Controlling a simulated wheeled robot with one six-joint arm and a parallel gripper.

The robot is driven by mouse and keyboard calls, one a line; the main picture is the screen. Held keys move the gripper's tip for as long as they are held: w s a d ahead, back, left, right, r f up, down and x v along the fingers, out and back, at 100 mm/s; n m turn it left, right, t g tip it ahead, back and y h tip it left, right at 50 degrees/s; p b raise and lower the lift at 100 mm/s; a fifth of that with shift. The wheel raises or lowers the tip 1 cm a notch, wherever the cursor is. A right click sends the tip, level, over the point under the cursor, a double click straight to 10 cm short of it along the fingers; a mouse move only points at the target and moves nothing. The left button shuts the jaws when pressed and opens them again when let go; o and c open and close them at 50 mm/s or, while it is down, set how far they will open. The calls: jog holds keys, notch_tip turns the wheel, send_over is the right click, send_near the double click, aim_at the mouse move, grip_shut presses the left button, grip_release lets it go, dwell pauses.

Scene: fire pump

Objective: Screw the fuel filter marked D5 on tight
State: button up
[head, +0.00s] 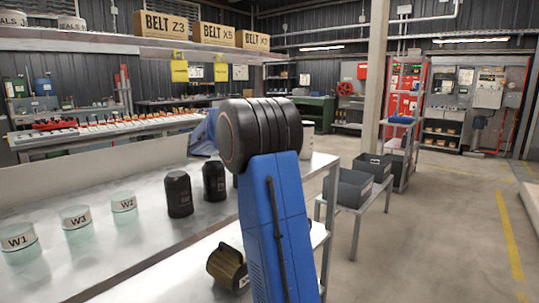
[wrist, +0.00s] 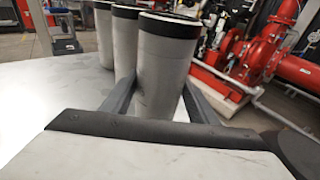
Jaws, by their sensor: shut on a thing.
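In the wrist view my gripper (wrist: 159,86) is shut around a pale grey cylinder (wrist: 164,62) with a black rim at its top end. The cylinder looks upright, slightly tilted in the picture. No marking shows on the side I see, so I cannot tell whether it is D5. Two similar grey cylinders stand in a row to its left, a nearer one (wrist: 124,45) and a farther one (wrist: 103,30). In the head view my blue arm hides the gripper and the held cylinder. No marking D5 is readable in either view.
Jars W1 (head: 18,243), W3 (head: 77,226) and W2 (head: 124,205) stand on the metal bench (head: 150,245). Two black cylinders (head: 178,194) (head: 214,181) stand nearby. A dark brass-coloured canister (head: 228,267) is lower down. Red pump piping (wrist: 280,60) lies beyond the gripper.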

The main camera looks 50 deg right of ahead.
jog(key=shift+r, duration=0.15)
jog(key=shift+r, duration=1.9)
